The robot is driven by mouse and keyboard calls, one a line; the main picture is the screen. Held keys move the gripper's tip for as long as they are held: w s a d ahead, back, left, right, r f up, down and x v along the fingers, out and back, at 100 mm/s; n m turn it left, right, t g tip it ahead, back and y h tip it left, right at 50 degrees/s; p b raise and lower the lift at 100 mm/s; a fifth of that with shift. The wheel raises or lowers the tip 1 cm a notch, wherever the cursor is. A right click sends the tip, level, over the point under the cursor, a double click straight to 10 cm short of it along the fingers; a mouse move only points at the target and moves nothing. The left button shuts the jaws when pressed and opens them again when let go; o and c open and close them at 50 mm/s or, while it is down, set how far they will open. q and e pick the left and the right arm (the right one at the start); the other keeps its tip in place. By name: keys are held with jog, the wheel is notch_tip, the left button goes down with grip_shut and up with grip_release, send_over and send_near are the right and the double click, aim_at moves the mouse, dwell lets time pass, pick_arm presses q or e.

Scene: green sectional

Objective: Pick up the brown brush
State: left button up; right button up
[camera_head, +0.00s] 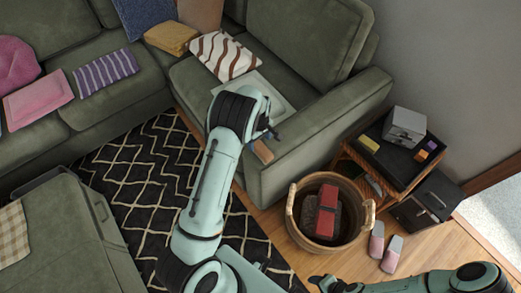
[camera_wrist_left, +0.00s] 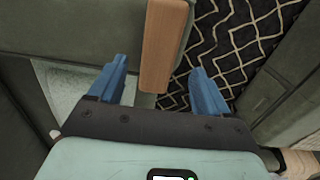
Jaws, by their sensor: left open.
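A brown, smooth wooden piece, apparently the brush (camera_head: 262,151), shows just below my left gripper (camera_head: 271,132) in the head view, at the front edge of the green sofa seat. In the left wrist view the brown brush (camera_wrist_left: 162,45) runs down from the top edge, its near end between the two blue fingers of the open left gripper (camera_wrist_left: 160,70). There is a gap on both sides, and I see no finger touching it. Its bristles do not show. My right gripper (camera_head: 326,283) is at the bottom of the head view, too small to read.
A green sectional (camera_head: 320,120) with cushions surrounds a black patterned rug (camera_head: 135,160). A pale flat tray-like thing (camera_head: 285,104) lies on the seat. A wicker basket (camera_head: 290,215) holding red and dark items, pink slippers (camera_head: 384,249) and a small shelf (camera_head: 350,155) stand right.

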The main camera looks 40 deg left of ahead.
aim_at(260, 147)
pick_arm(q)
jog(key=shift+w+f, duration=0.15)
jog(key=shift+f, duration=0.5)
jog(key=f, duration=0.5)
jog(key=shift+d, duration=0.25)
jog(key=shift+r, duration=0.1)
jog(key=c, duration=1.1)
